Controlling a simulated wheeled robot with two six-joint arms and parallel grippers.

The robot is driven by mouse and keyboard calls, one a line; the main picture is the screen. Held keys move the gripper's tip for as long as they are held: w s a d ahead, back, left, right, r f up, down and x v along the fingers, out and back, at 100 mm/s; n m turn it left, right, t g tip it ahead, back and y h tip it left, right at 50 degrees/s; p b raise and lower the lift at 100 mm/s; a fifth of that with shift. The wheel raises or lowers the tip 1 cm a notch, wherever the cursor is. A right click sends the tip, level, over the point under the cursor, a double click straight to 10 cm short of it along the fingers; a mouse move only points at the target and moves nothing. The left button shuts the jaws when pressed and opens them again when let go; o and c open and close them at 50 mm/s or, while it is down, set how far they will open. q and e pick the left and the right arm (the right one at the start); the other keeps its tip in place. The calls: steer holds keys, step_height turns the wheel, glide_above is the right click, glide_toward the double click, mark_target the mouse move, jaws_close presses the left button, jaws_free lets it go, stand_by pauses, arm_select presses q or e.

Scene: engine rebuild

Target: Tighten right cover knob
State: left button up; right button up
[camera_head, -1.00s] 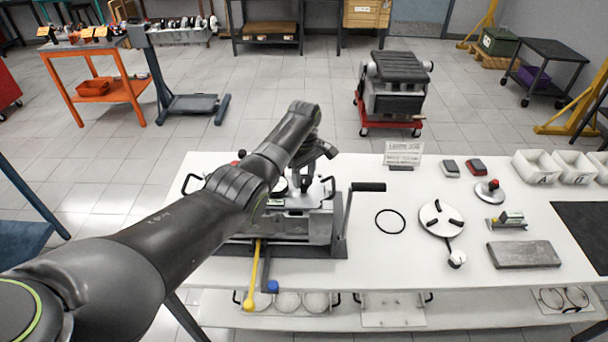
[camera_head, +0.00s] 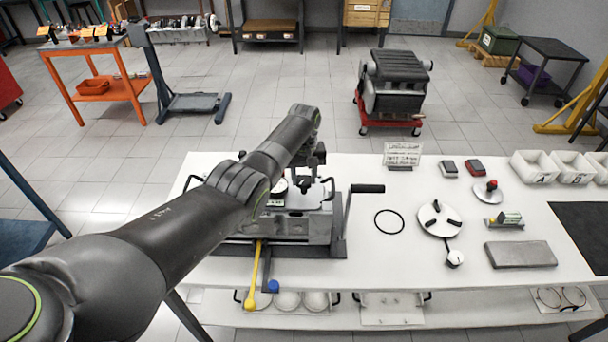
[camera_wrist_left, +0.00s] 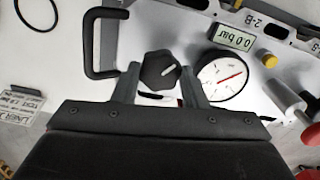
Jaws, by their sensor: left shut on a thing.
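The right cover knob (camera_wrist_left: 158,72) is a black, faceted knob with a white pointer line, seen in the left wrist view. It sits between the two fingers of my left gripper (camera_wrist_left: 160,84), which is shut on it. In the head view my left gripper (camera_head: 305,184) is over the right part of the fixture (camera_head: 290,228) on the white table, and my arm hides much of the fixture. My right gripper is not in view.
A crank handle (camera_head: 367,188) stands at the fixture's right. A black ring (camera_head: 389,221) and a white round plate (camera_head: 432,226) lie further right.

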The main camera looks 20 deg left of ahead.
arm_select(q)
steer(key=m, duration=0.3)
steer(key=shift+r+m, duration=0.1)
steer(key=shift+m, duration=0.3)
steer(key=m, duration=0.3)
steer(key=shift+m, duration=0.3)
steer(key=m, duration=0.3)
steer(key=shift+m+p, duration=0.3)
steer(key=shift+m, duration=0.1)
steer(key=m, duration=1)
steer(key=shift+m, duration=0.4)
steer(key=m, duration=0.7)
steer(key=o, duration=1)
